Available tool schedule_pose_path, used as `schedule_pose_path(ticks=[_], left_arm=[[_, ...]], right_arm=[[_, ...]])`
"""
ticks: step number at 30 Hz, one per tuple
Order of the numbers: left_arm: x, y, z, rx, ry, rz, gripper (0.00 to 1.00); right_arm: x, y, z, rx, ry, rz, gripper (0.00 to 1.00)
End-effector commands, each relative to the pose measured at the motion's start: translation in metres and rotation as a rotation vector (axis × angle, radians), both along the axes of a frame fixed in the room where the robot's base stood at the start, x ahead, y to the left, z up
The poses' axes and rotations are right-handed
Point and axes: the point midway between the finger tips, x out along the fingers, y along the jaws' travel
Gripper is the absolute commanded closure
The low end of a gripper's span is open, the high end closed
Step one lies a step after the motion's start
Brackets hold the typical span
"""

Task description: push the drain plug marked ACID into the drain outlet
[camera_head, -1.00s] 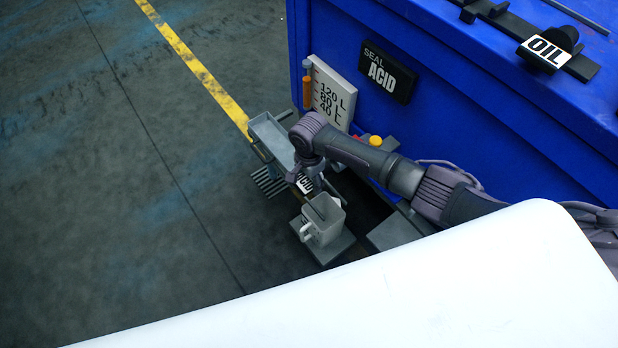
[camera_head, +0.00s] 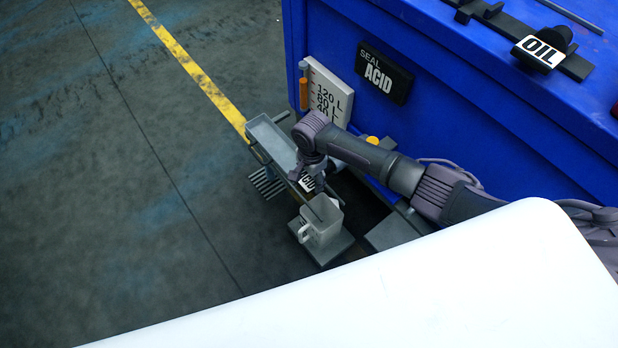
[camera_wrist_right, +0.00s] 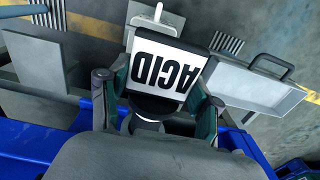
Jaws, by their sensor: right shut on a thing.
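The drain plug marked ACID (camera_head: 308,182) has a white label with black letters. In the right wrist view the plug (camera_wrist_right: 166,62) sits between the two fingers of my right gripper (camera_wrist_right: 155,108), which is shut on it. In the head view my right gripper (camera_head: 314,172) is low beside the blue tank, above and behind a grey jug. I cannot make out the drain outlet in either view; the arm covers part of the tank's lower side. My left gripper is not in view.
The blue tank (camera_head: 455,100) bears a SEAL ACID sign (camera_head: 384,75) and a level gauge (camera_head: 325,92). The OIL plug (camera_head: 540,50) is on top. A grey trough (camera_head: 270,138) and the jug (camera_head: 320,225) stand close to the gripper. Open floor lies left.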

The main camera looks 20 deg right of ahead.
Motion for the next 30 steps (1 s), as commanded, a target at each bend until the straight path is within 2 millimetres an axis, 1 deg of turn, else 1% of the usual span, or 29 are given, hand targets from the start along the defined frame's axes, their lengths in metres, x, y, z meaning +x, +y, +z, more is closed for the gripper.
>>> schedule_pose_path(ticks=[9, 18, 30], left_arm=[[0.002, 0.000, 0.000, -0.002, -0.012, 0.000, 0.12], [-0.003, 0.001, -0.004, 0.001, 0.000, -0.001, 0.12], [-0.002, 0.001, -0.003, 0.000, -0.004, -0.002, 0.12]], right_arm=[[0.003, -0.008, 0.001, 0.000, -0.001, 0.000, 0.76], [0.006, -0.015, 0.000, 0.000, 0.000, 0.000, 0.76], [0.009, -0.025, 0.001, -0.001, 0.000, 0.000, 0.76]])
